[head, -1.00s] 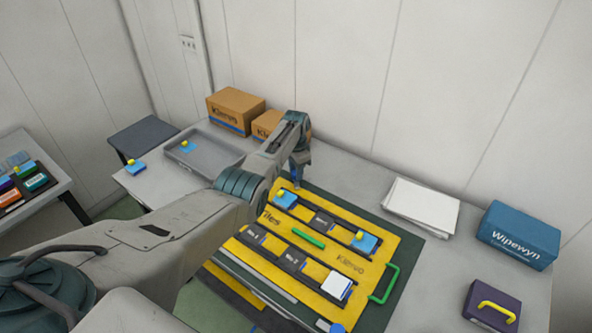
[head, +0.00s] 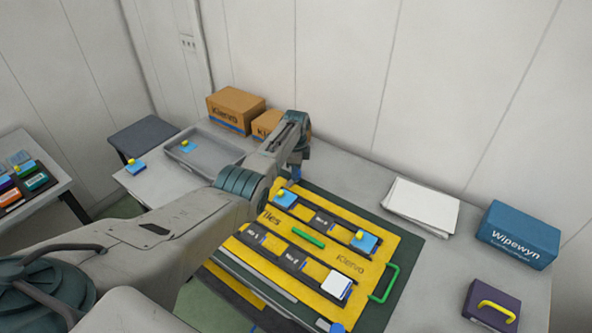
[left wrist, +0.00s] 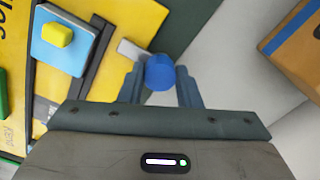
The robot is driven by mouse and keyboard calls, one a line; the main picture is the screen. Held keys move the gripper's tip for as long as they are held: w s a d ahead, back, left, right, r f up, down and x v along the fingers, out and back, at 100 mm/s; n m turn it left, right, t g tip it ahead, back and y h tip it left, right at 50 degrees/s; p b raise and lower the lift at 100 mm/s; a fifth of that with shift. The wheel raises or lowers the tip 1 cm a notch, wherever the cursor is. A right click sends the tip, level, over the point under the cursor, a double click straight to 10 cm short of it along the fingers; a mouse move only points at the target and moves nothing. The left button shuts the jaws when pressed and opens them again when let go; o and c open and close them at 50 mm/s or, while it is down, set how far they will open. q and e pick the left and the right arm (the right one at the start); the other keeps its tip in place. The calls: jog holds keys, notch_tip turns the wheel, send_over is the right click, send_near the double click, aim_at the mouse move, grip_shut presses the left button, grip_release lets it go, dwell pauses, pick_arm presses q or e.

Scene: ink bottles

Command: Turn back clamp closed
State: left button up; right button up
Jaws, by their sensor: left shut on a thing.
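The back clamp has a round blue knob (left wrist: 160,73) and a short light-grey bar (left wrist: 131,49). In the left wrist view the bar points up and left from the knob, and its end overlaps the edge of the yellow board (left wrist: 104,11). My left gripper (left wrist: 161,85) is shut on the blue knob, one finger on each side. In the head view my left gripper (head: 294,172) is at the board's back left corner, where it hides the back clamp. The front clamp's blue knob (head: 337,328) shows at the bottom edge. My right gripper is out of view.
The yellow board (head: 379,257) holds blue pieces with yellow knobs, a white block (head: 336,285) and a green handle (head: 385,283). Cardboard boxes (head: 236,109) and a grey tray (head: 205,152) stand left of the gripper. White paper (head: 421,205) lies right of the board.

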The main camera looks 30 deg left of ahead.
pick_arm(q)
jog(key=shift+r, duration=0.1)
dwell(0.4)
jog(key=o, duration=1)
jog(key=shift+c, duration=0.2)
jog(key=shift+r, duration=0.45)
notch_tip(320, 180, up, 10)
jog(key=b, duration=0.1)
jog(key=shift+b, duration=0.3)
jog(key=shift+f, duration=0.15)
